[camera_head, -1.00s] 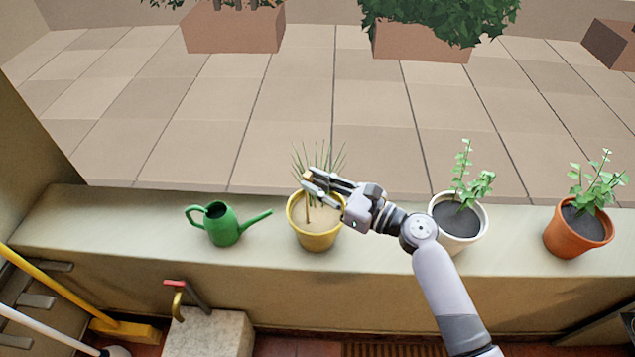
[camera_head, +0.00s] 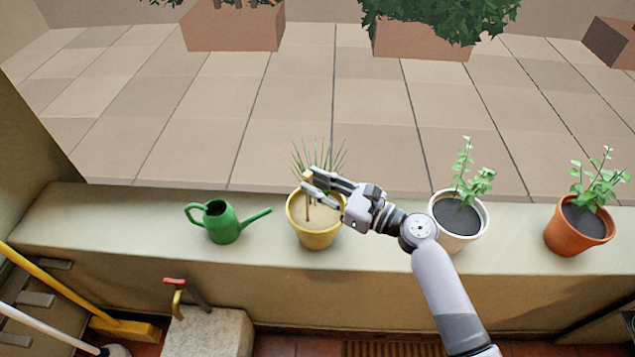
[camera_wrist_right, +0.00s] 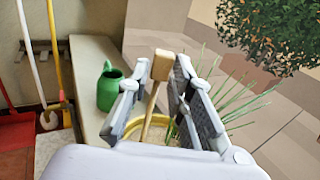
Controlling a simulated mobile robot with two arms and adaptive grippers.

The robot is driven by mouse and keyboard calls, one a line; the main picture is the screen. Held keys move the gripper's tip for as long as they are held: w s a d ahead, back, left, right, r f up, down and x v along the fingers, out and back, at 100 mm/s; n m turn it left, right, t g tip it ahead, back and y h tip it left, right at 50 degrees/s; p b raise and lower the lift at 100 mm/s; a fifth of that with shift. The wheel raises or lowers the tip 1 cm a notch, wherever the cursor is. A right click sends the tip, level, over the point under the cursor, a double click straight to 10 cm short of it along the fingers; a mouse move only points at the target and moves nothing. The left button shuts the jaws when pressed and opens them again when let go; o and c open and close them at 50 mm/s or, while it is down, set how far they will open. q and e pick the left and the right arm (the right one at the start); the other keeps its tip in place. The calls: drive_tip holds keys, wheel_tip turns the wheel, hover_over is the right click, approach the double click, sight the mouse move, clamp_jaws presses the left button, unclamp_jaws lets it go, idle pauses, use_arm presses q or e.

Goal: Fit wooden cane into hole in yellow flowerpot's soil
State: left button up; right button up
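The yellow flowerpot (camera_head: 316,238) stands on the ledge, with pale soil (camera_head: 324,213) and a spiky green plant (camera_head: 326,160) at its back. The wooden cane (camera_head: 308,210) stands nearly upright over the soil inside the pot; its lower end seems to be in the soil, but I cannot see the hole. In the right wrist view the cane (camera_wrist_right: 152,105), with its thicker block-like top, stands between my fingers with gaps on both sides. My right gripper (camera_head: 309,180) is open around the cane's upper part. My left gripper is not in view.
A green watering can (camera_head: 222,224) stands left of the pot, its spout pointing toward it. A white pot (camera_head: 462,240) and an orange pot (camera_head: 578,238) with plants stand to the right. My right arm passes in front of the white pot. The ledge's left end is clear.

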drive_tip(key=o, duration=0.4)
drive_tip(key=shift+c, duration=0.2)
drive_tip(key=v, duration=1.2)
